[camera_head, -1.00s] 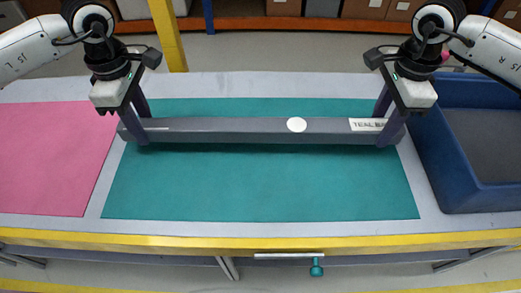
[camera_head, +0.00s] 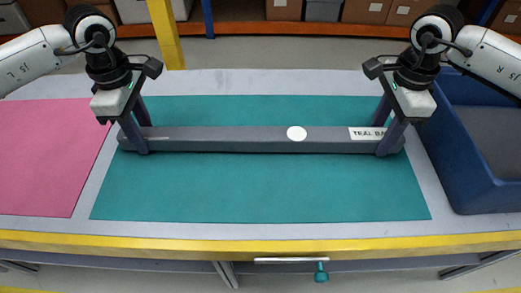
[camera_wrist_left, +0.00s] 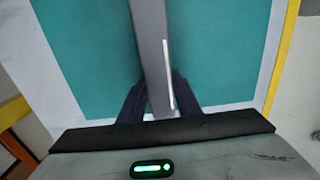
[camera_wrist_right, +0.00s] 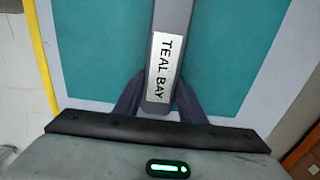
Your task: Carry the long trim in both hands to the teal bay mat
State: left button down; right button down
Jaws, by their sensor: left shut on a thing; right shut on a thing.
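The long grey trim (camera_head: 235,139) lies level across the teal bay mat (camera_head: 260,190), nearer its back edge. It carries a white dot and a "TEAL BAY" label near its right end. My left gripper (camera_head: 138,137) is shut on the trim near its left end, and the trim shows between the fingers in the left wrist view (camera_wrist_left: 153,60). My right gripper (camera_head: 388,135) is shut on the trim by the label, which also shows in the right wrist view (camera_wrist_right: 165,70). I cannot tell whether the trim touches the mat or hangs just above it.
A pink mat (camera_head: 40,160) lies to the left on the grey table. A blue bin (camera_head: 470,180) stands close at the right. A yellow edge (camera_head: 250,241) runs along the table's front, with a teal-knobbed handle below it. A yellow post (camera_head: 166,35) stands behind.

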pick_arm(q)
jog(key=shift+f+b, duration=0.3)
jog(key=shift+f, duration=0.15)
pick_arm(e)
jog(key=shift+f, duration=0.5)
pick_arm(q)
jog(key=c, duration=1.3)
grip_release()
jog(key=shift+r, duration=0.2)
pick_arm(e)
jog(key=c, duration=1.2)
grip_release()
jog(key=shift+r, duration=0.25)
pick_arm(q)
jog(key=shift+p, duration=0.3)
pick_arm(e)
jog(key=shift+o, duration=0.2)
jog(key=shift+r, duration=0.55)
pick_arm(q)
notch_tip(320, 180, up, 12)
pick_arm(e)
notch_tip(320, 180, up, 11)
